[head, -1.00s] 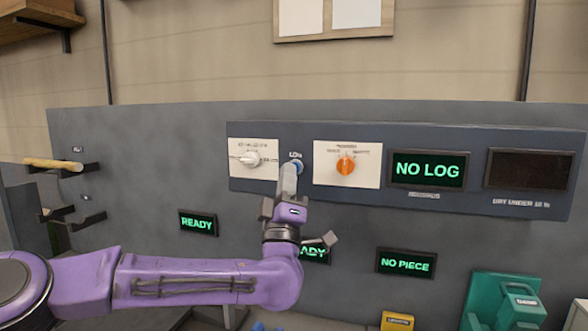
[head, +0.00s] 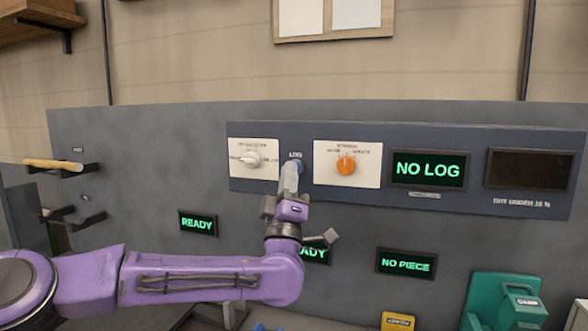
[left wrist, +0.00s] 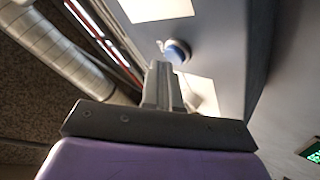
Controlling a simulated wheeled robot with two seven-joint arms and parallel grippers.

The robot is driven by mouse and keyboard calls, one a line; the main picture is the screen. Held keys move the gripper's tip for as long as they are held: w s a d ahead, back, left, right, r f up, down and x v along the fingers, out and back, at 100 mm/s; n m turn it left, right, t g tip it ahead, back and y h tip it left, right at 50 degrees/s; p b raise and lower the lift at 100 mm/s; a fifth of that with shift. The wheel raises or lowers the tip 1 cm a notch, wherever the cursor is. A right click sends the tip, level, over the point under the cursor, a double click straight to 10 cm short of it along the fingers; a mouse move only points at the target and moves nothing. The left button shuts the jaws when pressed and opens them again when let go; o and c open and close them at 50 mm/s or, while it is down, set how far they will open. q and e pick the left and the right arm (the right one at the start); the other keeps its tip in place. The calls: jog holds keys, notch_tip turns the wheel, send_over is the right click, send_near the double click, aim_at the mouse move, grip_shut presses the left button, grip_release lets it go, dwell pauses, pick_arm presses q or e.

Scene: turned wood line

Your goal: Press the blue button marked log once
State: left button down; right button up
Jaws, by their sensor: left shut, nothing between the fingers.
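The blue button (left wrist: 178,51) shows in the left wrist view just beyond my fingertips, on the panel. In the head view the button (head: 297,164) is mostly hidden behind my left gripper (head: 290,172), with the LOG label (head: 295,155) just above it. My left gripper is shut and empty, its fingers pointing at the button; in the left wrist view the fingertips (left wrist: 161,68) lie a little below and left of it. I cannot tell whether they touch it. My right gripper is not in view.
A white plate with a selector knob (head: 251,160) is left of the button, and one with an orange knob (head: 346,165) is right. A screen reads NO LOG (head: 428,169); a dark screen (head: 528,169) is beside it. Below are READY (head: 198,223) and NO PIECE (head: 406,263) displays.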

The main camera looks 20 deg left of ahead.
pick_arm(q)
jog(key=shift+w, duration=0.3)
dwell(0.5)
jog(key=shift+s+b, duration=0.75)
jog(key=shift+b, duration=0.05)
jog(key=s+b, duration=0.3)
jog(key=s, duration=0.2)
dwell(0.6)
